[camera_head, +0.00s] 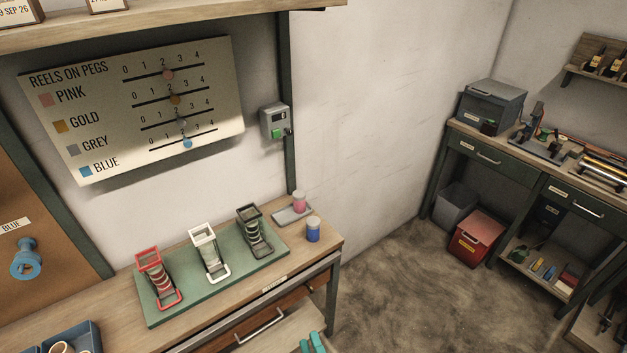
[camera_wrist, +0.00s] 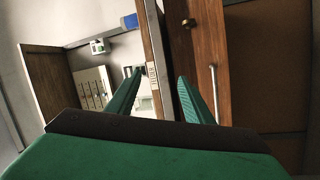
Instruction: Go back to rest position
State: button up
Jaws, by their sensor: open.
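My gripper (camera_wrist: 160,88) shows in the wrist view with its two green fingers apart and nothing between them. In the head view only the teal fingertips of my gripper (camera_head: 313,342) show at the bottom edge, in front of the bench drawers. The wrist view is turned on its side, with a wooden drawer front and a metal handle (camera_wrist: 214,93) close beyond the fingers. The fingers appear clear of the bench; the rest of my arm is out of the head view.
On the bench, a green board (camera_head: 184,306) carries a red, a white and a dark holder. A small tray (camera_head: 281,217) with a pink spool and a blue spool (camera_head: 313,229) stand at the right end.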

jog(key=s+r+m+g+h, duration=0.1)
jog(key=s+r+m+h, duration=0.1)
jog(key=s+r+m, duration=0.3)
jog(key=s+r+m+g+h, duration=0.1)
jog(key=s+r+m, duration=0.4)
jog(key=s, duration=0.8)
jog(key=s+r+m+g+h, duration=0.1)
jog(key=s+r+m+h, duration=0.3)
jog(key=s+m, duration=0.3)
jog(key=s+r, duration=0.1)
jog(key=s, duration=0.1)
jog(key=shift+s+d+r+g, duration=0.3)
jog(key=shift+s, duration=0.1)
